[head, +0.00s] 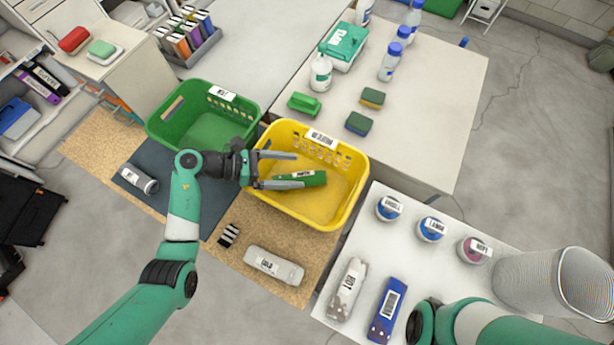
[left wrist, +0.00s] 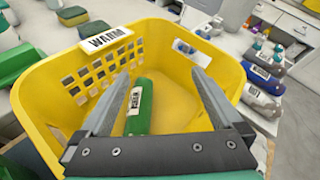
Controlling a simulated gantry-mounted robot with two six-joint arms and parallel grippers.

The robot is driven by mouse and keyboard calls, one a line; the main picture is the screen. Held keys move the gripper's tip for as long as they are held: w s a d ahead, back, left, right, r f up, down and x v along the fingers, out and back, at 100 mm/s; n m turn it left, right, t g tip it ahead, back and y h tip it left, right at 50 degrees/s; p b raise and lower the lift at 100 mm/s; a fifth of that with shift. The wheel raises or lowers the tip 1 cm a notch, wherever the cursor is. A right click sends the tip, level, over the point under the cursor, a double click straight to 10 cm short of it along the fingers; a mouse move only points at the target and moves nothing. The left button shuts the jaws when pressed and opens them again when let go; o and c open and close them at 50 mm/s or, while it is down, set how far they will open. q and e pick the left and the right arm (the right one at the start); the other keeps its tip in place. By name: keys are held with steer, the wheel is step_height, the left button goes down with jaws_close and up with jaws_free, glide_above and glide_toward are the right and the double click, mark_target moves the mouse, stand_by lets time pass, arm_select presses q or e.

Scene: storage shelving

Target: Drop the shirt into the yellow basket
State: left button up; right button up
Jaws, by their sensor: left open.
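The yellow basket (head: 357,184) stands near the middle of the head view and fills much of the left wrist view (left wrist: 50,90), where its label reads WARM. A green rolled garment with a white label, which looks like the shirt (head: 312,179), lies inside the basket. It also shows in the left wrist view (left wrist: 142,103), down in the basket between my fingers. My left gripper (head: 299,170) is open over the basket, with one finger on each side of the green roll in the picture. It does not hold the roll. My right gripper is out of view.
A green basket (head: 163,120) stands to the left. A pale roll (head: 273,266) and a grey roll (head: 138,178) lie on mats. The right table holds a speckled roll (head: 347,289), a blue roll (head: 387,311) and labelled jars (head: 432,230).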

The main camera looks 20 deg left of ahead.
arm_select(q)
steer(key=v, duration=1.1)
steer(key=shift+s+a+r, duration=0.1)
steer(key=shift+s+a, duration=0.05)
steer(key=shift+a, duration=0.15)
steer(key=shift+d, duration=0.15)
